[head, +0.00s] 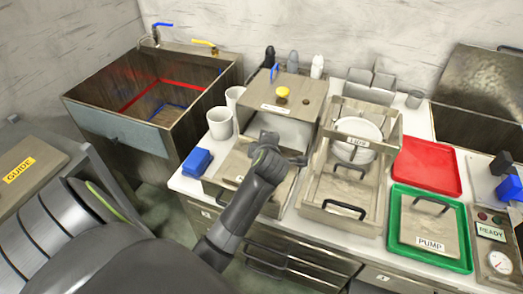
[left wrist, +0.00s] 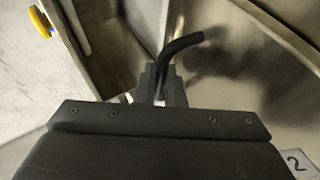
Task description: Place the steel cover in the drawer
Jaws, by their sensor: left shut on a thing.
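A flat steel cover (head: 236,165) with a small label lies at the left of the counter, in front of the box with a yellow knob. My left gripper (head: 270,148) is over it and hides part of it. In the left wrist view the left gripper (left wrist: 160,84) is shut on a black bar handle (left wrist: 184,44), with a brushed steel surface (left wrist: 245,85) beside it and a "2" label at the corner. Whether the cover is lifted cannot be told. Drawer fronts (head: 300,262) with dark handles show below the counter. My right gripper is not in view.
A blue block (head: 197,162) and white cups (head: 220,123) stand left of the cover. A sink (head: 150,100) is at left.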

